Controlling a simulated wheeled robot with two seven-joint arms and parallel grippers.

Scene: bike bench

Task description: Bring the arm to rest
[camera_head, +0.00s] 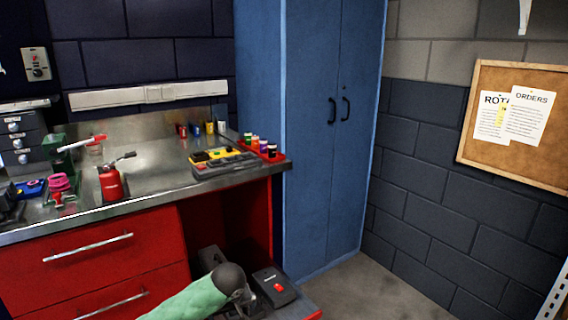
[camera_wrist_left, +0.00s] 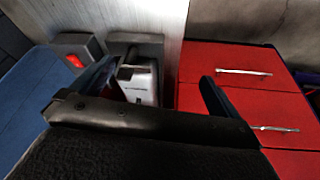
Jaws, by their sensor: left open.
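My left arm (camera_head: 195,298) comes in at the bottom of the head view as a green sleeve with a dark rounded joint. It is low in front of the red drawers. My left gripper (camera_wrist_left: 157,73) shows in the left wrist view with its two dark fingers spread apart. Nothing is held between them. A grey-white object (camera_wrist_left: 139,82) shows behind the left finger and partly between the fingers; I cannot tell how far away it is. My right gripper is in neither view.
A steel workbench (camera_head: 150,198) with red drawers (camera_head: 90,265) stands at the left. A red bottle (camera_head: 110,183) and a dark tool tray (camera_head: 225,165) are on it. A dark box with a red button (camera_head: 272,288) is low beside my arm. A blue cabinet (camera_head: 310,130) stands behind; floor (camera_head: 375,290) at right is clear.

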